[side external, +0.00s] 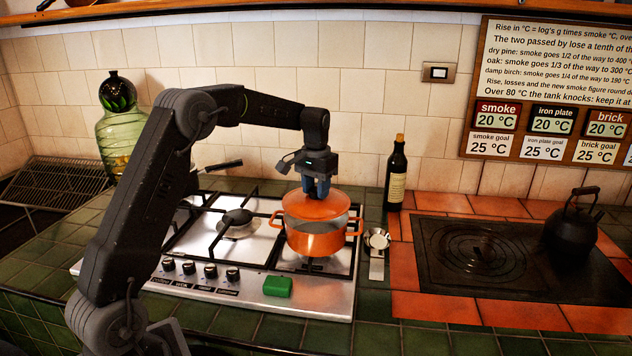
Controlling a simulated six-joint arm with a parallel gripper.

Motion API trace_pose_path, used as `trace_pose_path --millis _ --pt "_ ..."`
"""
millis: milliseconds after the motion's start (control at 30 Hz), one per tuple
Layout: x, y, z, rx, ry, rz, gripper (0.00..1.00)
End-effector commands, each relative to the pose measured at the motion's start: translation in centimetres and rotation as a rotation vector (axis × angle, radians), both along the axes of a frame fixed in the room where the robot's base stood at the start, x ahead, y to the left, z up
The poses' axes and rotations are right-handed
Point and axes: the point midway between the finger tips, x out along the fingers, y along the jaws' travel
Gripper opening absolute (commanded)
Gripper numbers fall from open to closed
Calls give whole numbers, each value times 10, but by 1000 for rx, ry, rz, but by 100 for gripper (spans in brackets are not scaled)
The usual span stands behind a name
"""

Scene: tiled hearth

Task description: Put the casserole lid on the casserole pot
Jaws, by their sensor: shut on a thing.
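The casserole pot (316,245) is orange with two side handles and stands on the right front part of the steel gas hob. The casserole lid (318,206) is orange and sits just over the back part of the pot's mouth. Some of the pot's pale inside shows below the lid's front edge, so the pot is not fully covered in this view. My gripper (317,192) points down from above and is shut on the lid, at its top. The lid's knob is hidden between the fingers. I cannot tell whether the lid touches the rim.
A small metal ladle (377,240) and a dark bottle (396,175) are right of the pot. A black kettle (572,232) stands on the iron plate (470,285).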

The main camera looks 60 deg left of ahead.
Motion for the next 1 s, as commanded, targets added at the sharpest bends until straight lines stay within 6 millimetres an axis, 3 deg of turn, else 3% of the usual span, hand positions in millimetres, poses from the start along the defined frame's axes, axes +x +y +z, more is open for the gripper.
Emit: trace_pose_path --millis 333,1000 --pt "1 0 -19 2 -5 0 15" --pt "1 0 -25 2 -5 0 15"
